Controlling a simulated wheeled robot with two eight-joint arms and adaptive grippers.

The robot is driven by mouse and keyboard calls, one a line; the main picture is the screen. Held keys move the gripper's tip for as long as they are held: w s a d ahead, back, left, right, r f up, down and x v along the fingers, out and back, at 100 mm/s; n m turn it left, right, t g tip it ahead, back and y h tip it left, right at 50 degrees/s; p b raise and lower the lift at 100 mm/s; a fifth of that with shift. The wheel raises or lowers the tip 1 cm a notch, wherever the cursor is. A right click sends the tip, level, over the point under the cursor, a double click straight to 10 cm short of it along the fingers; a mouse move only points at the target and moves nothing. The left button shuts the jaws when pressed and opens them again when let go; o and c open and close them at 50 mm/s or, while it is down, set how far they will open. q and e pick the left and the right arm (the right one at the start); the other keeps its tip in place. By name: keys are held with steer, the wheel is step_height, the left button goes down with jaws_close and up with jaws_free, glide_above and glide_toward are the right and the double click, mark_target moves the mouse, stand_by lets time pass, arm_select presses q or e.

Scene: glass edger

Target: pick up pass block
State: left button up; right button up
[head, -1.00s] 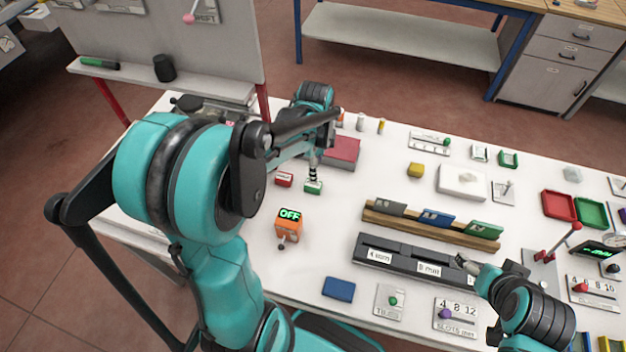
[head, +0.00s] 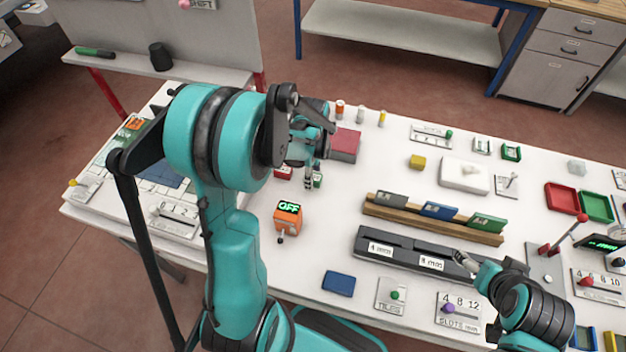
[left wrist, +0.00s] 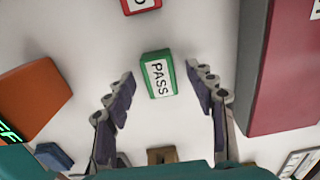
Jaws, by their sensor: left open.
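The pass block (left wrist: 158,75) is a small green block with a white face lettered PASS. In the left wrist view it lies on the white table between and just beyond my open left fingers (left wrist: 160,95), touching neither. In the head view the pass block (head: 318,181) is partly hidden by my left gripper (head: 312,175), which is above it. My right gripper (head: 470,262) is at the dark slotted rail; whether its fingers are open is too small to tell.
A red block (left wrist: 141,5) lies near the pass block. A dark red box (left wrist: 285,70) stands close on the right in the wrist view. An orange block (head: 288,215) reading OFF stands nearer me. The dark slotted rail (head: 398,258) and wooden rack (head: 430,222) lie to the right.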

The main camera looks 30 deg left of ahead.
arm_select(q)
steer(key=c, duration=1.2)
steer(key=shift+r, duration=0.1)
steer(key=shift+c, duration=0.2)
